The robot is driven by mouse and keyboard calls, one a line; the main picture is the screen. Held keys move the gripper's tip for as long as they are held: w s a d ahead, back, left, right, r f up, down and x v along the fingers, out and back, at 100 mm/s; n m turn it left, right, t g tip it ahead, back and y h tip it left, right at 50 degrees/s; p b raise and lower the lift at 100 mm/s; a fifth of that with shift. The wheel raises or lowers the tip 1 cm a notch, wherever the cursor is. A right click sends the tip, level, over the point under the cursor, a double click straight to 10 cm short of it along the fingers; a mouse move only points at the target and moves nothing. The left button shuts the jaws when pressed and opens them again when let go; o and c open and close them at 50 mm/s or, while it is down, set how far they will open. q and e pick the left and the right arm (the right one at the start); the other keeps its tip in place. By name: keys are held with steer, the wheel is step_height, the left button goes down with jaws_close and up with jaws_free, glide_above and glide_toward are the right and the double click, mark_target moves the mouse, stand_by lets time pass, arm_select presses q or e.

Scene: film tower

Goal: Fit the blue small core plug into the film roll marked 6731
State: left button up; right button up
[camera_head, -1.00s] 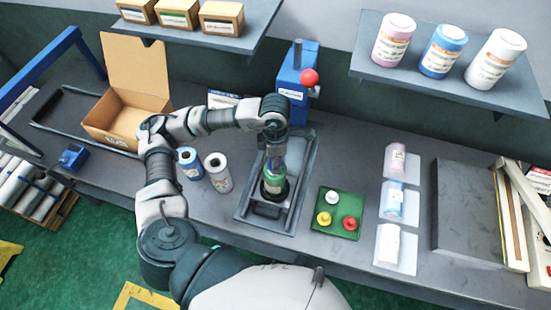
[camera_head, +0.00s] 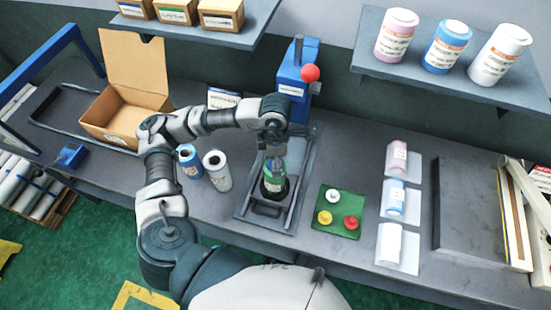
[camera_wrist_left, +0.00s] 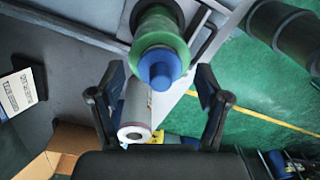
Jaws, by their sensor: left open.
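A green film roll (camera_head: 274,180) stands upright in a dark holder in the tray (camera_head: 247,208). The wrist view shows this roll (camera_wrist_left: 158,28) with the blue small core plug (camera_wrist_left: 160,70) at its core end, protruding; how deep it sits I cannot tell. My left gripper (camera_head: 276,145) is above the roll. In the wrist view its fingers (camera_wrist_left: 160,100) are spread, apart from the plug and roll. The number 6731 is not readable. My right gripper is not in view.
A blue roll (camera_head: 188,162) and a white roll (camera_head: 217,172) stand left of the tray. A blue press with a red knob (camera_head: 310,74) stands behind. A green board (camera_head: 335,228) holds white, yellow and red plugs. An open box (camera_head: 122,115) is at left.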

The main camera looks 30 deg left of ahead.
arm_select(q)
step_height(320, 180, up, 12)
steer(key=shift+w+a, duration=0.2)
steer(key=shift+s+f, duration=0.1)
steer(key=shift+f, duration=0.05)
stand_by(0.6)
